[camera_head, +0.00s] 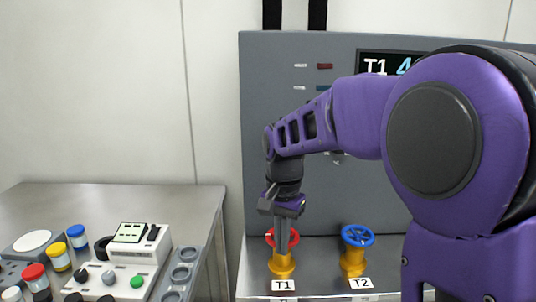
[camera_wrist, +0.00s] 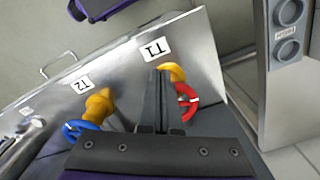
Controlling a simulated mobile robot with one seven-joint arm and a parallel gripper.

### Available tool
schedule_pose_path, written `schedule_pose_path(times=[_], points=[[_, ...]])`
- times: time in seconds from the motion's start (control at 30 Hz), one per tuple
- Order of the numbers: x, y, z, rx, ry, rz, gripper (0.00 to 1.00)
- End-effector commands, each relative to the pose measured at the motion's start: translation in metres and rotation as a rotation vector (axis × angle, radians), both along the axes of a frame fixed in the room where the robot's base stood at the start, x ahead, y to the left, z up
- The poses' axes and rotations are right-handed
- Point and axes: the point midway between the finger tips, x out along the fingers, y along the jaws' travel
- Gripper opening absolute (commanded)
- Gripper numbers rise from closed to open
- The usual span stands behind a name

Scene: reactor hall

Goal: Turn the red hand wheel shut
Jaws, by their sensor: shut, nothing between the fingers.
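The red hand wheel (camera_head: 270,237) sits on a yellow valve body (camera_head: 282,265) behind the T1 label (camera_head: 284,286). My gripper (camera_head: 282,247) points down in front of the wheel and hides its middle. In the wrist view the red wheel (camera_wrist: 187,101) shows to the right of my gripper (camera_wrist: 160,75), whose fingers are together with nothing between them. The fingers overlap the valve in both views; I cannot tell whether they touch the wheel. A white mark shows on the rim in the wrist view.
A blue hand wheel (camera_head: 358,235) on a yellow valve stands to the right, behind the T2 label (camera_head: 361,283). A grey panel (camera_head: 262,120) rises behind, its display partly hidden by my arm. A side table (camera_head: 150,196) at left holds jars and a control box (camera_head: 125,262).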

Motion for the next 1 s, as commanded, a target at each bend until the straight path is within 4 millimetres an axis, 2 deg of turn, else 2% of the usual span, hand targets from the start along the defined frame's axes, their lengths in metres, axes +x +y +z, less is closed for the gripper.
schedule_pose_path(times=[0.7, 1.0], points=[[0.0064, -0.0005, 0.0003, 0.0, -0.001, -0.001, 0.0], [0.0077, 0.0061, 0.0016, 0.0, -0.002, 0.0, 0.0]])
